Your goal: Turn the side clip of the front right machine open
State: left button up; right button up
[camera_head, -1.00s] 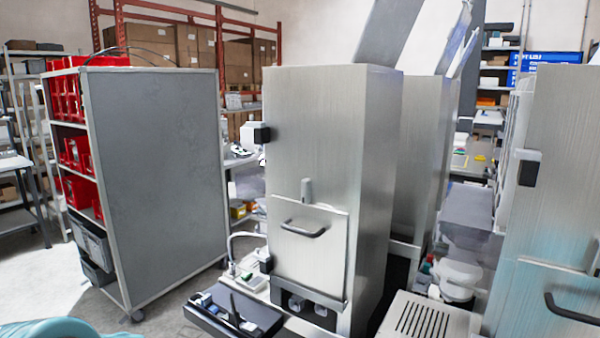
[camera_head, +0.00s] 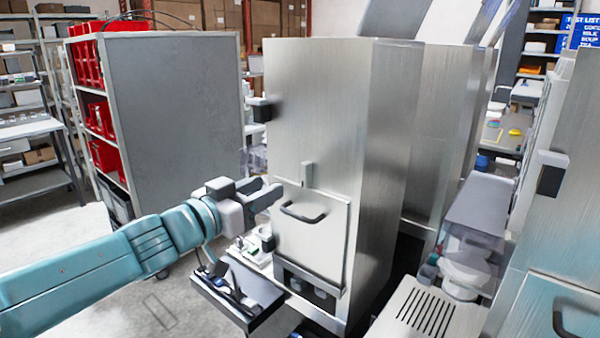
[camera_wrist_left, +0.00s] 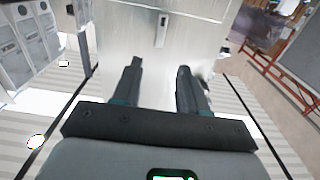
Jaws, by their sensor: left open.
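A tall brushed-steel machine (camera_head: 322,110) stands in the middle of the head view. A small grey upright clip (camera_head: 307,174) sits at the top edge of its lower door (camera_head: 312,245), which has a dark handle (camera_head: 303,214) and looks closed. My left gripper (camera_head: 272,194) is open and empty, just left of the clip and handle in the picture. In the left wrist view the clip (camera_wrist_left: 161,31) is beyond and between the two spread fingers (camera_wrist_left: 159,78), apart from them. Another steel machine (camera_head: 560,220) at the right edge carries a grey and black block (camera_head: 551,173). My right gripper is out of view.
A grey cabinet with red bins (camera_head: 175,120) stands at the left. A slotted steel box (camera_head: 425,315) is at the lower right.

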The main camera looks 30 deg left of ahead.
aim_at(303, 170)
pick_arm(q)
jog(key=w, duration=0.7)
jog(key=w+d, duration=0.1)
jog(key=w, duration=0.2)
jog(key=shift+w, duration=0.25)
jog(key=shift+s, duration=0.1)
jog(key=shift+s, duration=0.1)
grip_shut()
